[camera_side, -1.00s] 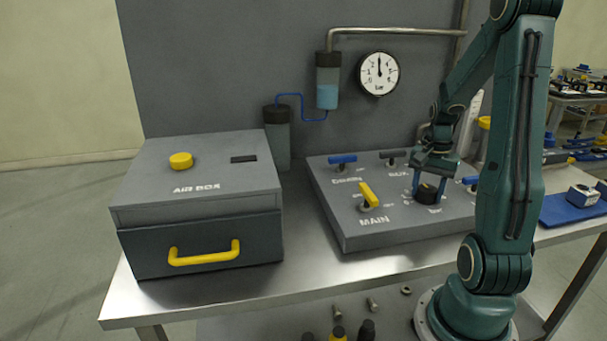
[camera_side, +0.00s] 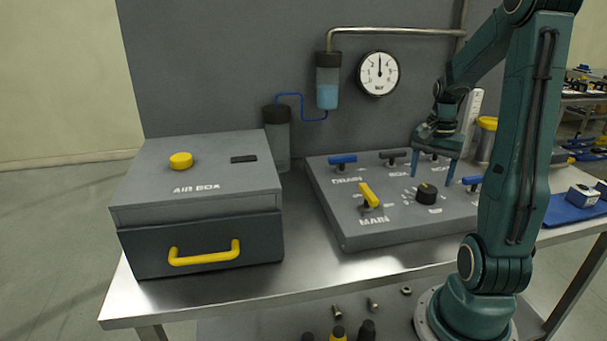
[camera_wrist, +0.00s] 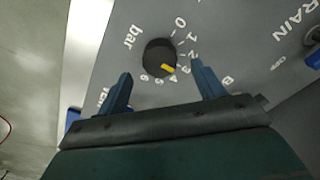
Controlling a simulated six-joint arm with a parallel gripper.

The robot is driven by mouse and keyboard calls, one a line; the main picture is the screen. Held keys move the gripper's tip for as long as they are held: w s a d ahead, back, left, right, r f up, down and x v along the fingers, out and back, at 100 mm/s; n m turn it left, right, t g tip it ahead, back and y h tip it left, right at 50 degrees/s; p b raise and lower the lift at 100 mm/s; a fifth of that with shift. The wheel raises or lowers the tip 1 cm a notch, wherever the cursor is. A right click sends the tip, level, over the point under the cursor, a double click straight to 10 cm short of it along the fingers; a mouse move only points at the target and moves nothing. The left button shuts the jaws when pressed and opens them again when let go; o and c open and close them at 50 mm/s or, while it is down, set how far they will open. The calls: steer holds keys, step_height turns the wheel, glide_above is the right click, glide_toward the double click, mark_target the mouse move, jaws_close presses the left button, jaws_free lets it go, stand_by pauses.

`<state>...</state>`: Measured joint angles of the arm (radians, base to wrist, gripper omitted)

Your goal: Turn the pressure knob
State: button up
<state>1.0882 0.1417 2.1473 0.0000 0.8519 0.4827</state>
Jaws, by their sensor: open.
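The pressure knob is a round black knob (camera_side: 427,193) marked "bar" on the grey panel (camera_side: 350,228). In the wrist view the knob (camera_wrist: 157,53) has a yellow pointer directed near the 3 and 4 of its 0–6 scale. My gripper (camera_side: 432,179) is open and empty, above and slightly behind the knob, with clear space between. In the wrist view its two blue fingers (camera_wrist: 160,68) are spread, with the knob appearing between and beyond the tips. The round white gauge (camera_side: 379,74) on the back wall has its needle pointing about straight up.
A yellow MAIN lever (camera_side: 369,195), a blue DRAIN lever (camera_side: 342,160) and a dark lever (camera_side: 393,156) stand on the panel. More blue handles sit at its right. The grey air box (camera_side: 195,200) with a yellow handle is at left. The front bench strip is clear.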

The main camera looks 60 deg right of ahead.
mark_target(428, 189)
step_height(428, 189, up, 9)
stand_by(0.4)
steer(key=w+a+r+n+t+h, duration=0.15)
steer(key=w+a+n, duration=0.25)
steer(key=a, duration=0.4)
steer(key=s+a+n+t+y, duration=0.1)
steer(key=a+n+t, duration=0.3)
steer(key=a+n, duration=1)
steer(key=a, duration=0.7)
steer(key=shift+s+a+r, duration=0.25)
steer(key=shift+s+a, duration=0.1)
steer(key=shift+y, duration=0.25)
